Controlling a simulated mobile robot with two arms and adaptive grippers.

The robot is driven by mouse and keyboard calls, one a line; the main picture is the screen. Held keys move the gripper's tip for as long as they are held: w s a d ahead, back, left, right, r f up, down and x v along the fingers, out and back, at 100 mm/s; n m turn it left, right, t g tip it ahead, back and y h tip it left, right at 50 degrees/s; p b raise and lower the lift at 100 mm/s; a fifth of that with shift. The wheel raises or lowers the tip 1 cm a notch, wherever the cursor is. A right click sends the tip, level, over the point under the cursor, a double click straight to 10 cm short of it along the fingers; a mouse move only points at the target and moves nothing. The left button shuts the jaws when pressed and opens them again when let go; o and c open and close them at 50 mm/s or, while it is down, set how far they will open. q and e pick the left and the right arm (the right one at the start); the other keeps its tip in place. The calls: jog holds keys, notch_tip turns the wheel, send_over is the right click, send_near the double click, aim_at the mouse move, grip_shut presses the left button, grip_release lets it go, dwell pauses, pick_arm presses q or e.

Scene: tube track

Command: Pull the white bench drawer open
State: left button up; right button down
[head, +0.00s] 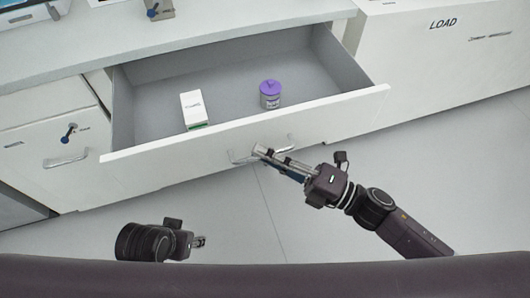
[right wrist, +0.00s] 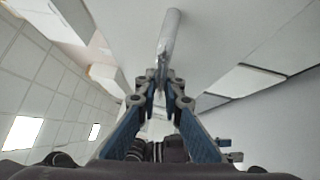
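The white bench drawer (head: 330,108) is pulled well out from under the bench in the head view, and its grey inside shows. A metal bar handle (head: 284,144) is on its front panel. My right gripper (head: 258,151) is at this handle, reaching in from the right. In the right wrist view, the handle (right wrist: 170,35) runs between the close-set fingertips (right wrist: 161,77), which look shut on it. My left gripper (head: 200,242) is at the lower left, away from the drawer; its fingers are too small to judge.
A white box (head: 193,108) and a purple-lidded jar (head: 270,95) stand in the drawer. A closed cabinet with a handle (head: 66,159) and key is at left. A white unit marked LOAD (head: 440,75) is at right. Floor (head: 420,180) in front is clear.

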jog(key=c, duration=2.3)
grip_release()
jog(key=shift+c, duration=0.2)
jog(key=v, duration=1.2)
